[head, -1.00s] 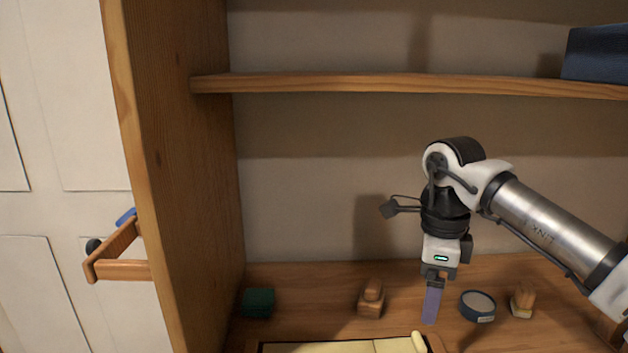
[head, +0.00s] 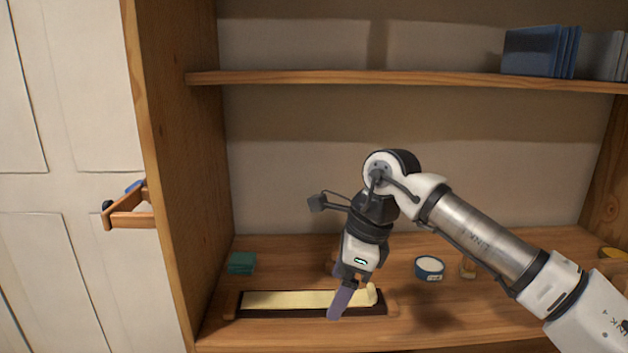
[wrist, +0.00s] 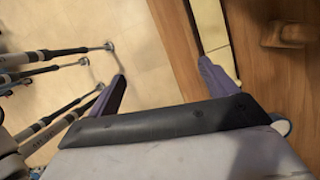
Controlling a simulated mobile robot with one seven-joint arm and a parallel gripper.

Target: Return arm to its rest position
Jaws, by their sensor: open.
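My gripper (head: 341,302) points down and slightly left at the front of the piano keys (head: 290,299), near their right end in the head view. The keys are a pale yellow strip in a dark frame on the lower wooden shelf (head: 450,320). In the wrist view my gripper (wrist: 165,85) has its two purple fingers wide apart with nothing between them. There the right finger overlaps the pale keys (wrist: 211,25), and the left finger is over the tiled floor. I cannot tell whether a finger touches the keys.
A green block (head: 241,262) sits at the shelf's left. A round blue-and-white tin (head: 429,267) and a small wooden piece (head: 468,268) stand right of my gripper. Blue books (head: 540,51) stand on the upper shelf (head: 400,80). A wooden holder (head: 130,208) juts out at the left.

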